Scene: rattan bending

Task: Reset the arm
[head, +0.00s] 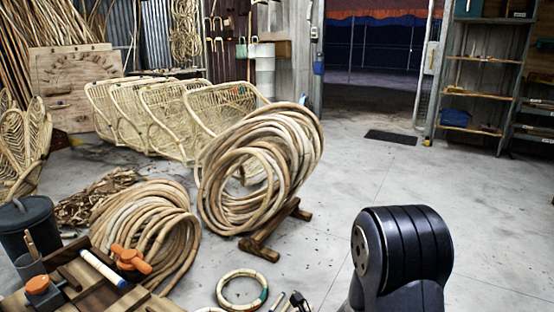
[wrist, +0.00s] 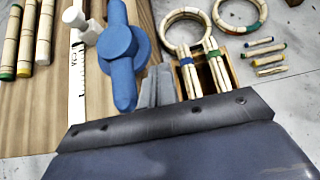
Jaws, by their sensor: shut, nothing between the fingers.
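My arm (head: 400,262) shows as a black rounded link at the lower right of the head view; my gripper is out of that view. In the wrist view, my gripper (wrist: 158,84) shows as two grey fingers close together beyond a dark plate that fills the lower part. The fingers are shut and hold nothing. They appear just right of the lower end of a blue tool (wrist: 123,50) with a round hub. Whether they touch it I cannot tell.
Wrist view: a wooden board (wrist: 50,110), a white ruler (wrist: 77,80), a box (wrist: 213,85) with banded canes, rattan rings (wrist: 186,16). Head view: rattan coils (head: 215,185), chair frames (head: 165,110), a workbench (head: 95,290), shelves (head: 480,85). The floor at right is clear.

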